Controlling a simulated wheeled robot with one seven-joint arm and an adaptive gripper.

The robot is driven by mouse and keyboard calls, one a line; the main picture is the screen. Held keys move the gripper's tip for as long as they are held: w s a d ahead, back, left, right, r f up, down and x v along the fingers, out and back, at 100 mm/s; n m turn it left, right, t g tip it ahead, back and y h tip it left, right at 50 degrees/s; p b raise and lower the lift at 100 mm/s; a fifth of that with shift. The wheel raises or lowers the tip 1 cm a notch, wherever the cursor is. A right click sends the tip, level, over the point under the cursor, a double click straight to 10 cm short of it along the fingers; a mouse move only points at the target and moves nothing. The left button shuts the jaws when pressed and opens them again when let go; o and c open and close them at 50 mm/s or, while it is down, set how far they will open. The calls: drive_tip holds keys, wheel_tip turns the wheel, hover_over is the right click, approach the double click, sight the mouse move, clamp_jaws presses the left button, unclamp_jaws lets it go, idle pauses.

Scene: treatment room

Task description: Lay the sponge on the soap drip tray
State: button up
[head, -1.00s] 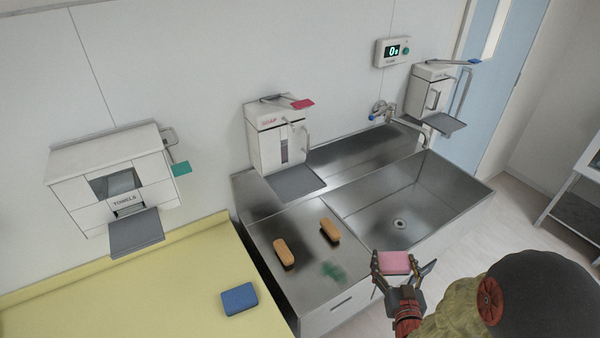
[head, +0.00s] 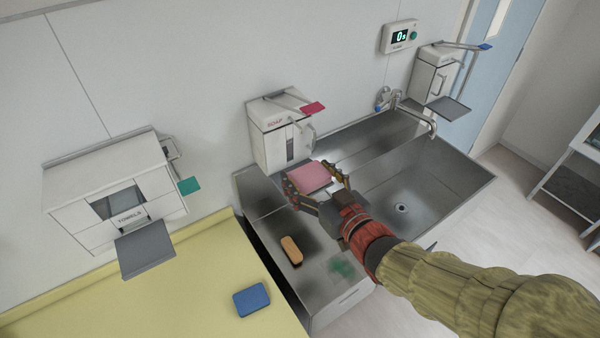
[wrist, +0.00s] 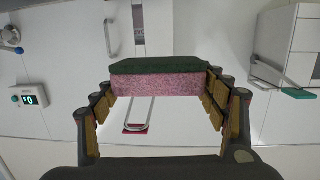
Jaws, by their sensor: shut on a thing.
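My gripper (head: 313,181) is shut on a pink sponge (head: 311,176), gripping it by two opposite sides. In the wrist view the sponge (wrist: 155,84) shows a pink body and a dark green layer. The white soap dispenser (head: 280,130) is on the wall, with a red lever paddle (head: 313,108). In the head view the sponge is in front of the dispenser's lower part. The soap drip tray is hidden behind the sponge and gripper, so I cannot tell whether they touch.
An orange block (head: 291,250) lies on the steel counter beside the sink basin (head: 425,190). A blue sponge (head: 251,299) lies on the yellow counter (head: 190,310). The towel dispenser's tray (head: 146,248) is left; another dispenser's tray (head: 448,108) is right, beyond the faucet (head: 415,115).

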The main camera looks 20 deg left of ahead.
drive_tip(key=w+a+f, duration=0.1)
drive_tip(key=w+f, duration=0.2)
drive_tip(key=w+a+f+b, duration=0.1)
drive_tip(key=w+a+f, duration=0.1)
drive_tip(key=w+f, duration=0.1)
drive_tip(key=w+a+f, duration=0.1)
drive_tip(key=w+f, duration=0.2)
drive_tip(key=w, duration=0.2)
drive_tip(key=shift+w+a+b, duration=0.25)
drive_tip(key=shift+a+b, duration=0.1)
drive_tip(key=shift+w+f, duration=0.2)
drive_tip(key=shift+f, duration=0.15)
drive_tip(key=shift+a+f, duration=0.1)
drive_tip(key=shift+f, duration=1.4)
drive_tip(key=shift+b, duration=0.3)
drive_tip(key=shift+f, duration=0.15)
drive_tip(key=shift+o, duration=1.2)
drive_tip(key=o, duration=0.4)
drive_tip(key=shift+o, duration=0.4)
